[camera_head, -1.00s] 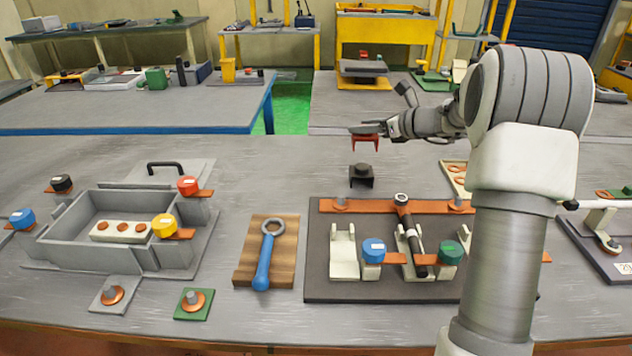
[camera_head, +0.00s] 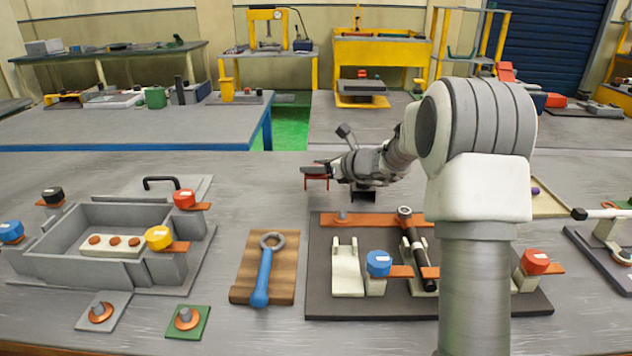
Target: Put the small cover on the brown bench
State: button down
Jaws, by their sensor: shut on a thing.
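My gripper (camera_head: 318,170) is shut on a small red U-shaped piece (camera_head: 316,184), which looks like the small cover. Its legs point down, and it is held above the rear part of the near bench. The fingertips are small and partly hidden by the piece and the wrist.
A grey open box (camera_head: 60,262) with coloured knobs stands at left. A blue ring wrench (camera_head: 263,272) lies on a wooden board. A dark fixture plate (camera_head: 335,300) is at centre right, partly behind my arm. The bench is clear between box and gripper.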

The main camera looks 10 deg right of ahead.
jog(key=shift+f+b, duration=0.5)
jog(key=shift+f, duration=1.25)
jog(key=shift+f, duration=0.25)
jog(key=shift+c, duration=1.8)
grip_release()
jog(key=shift+r, duration=0.1)
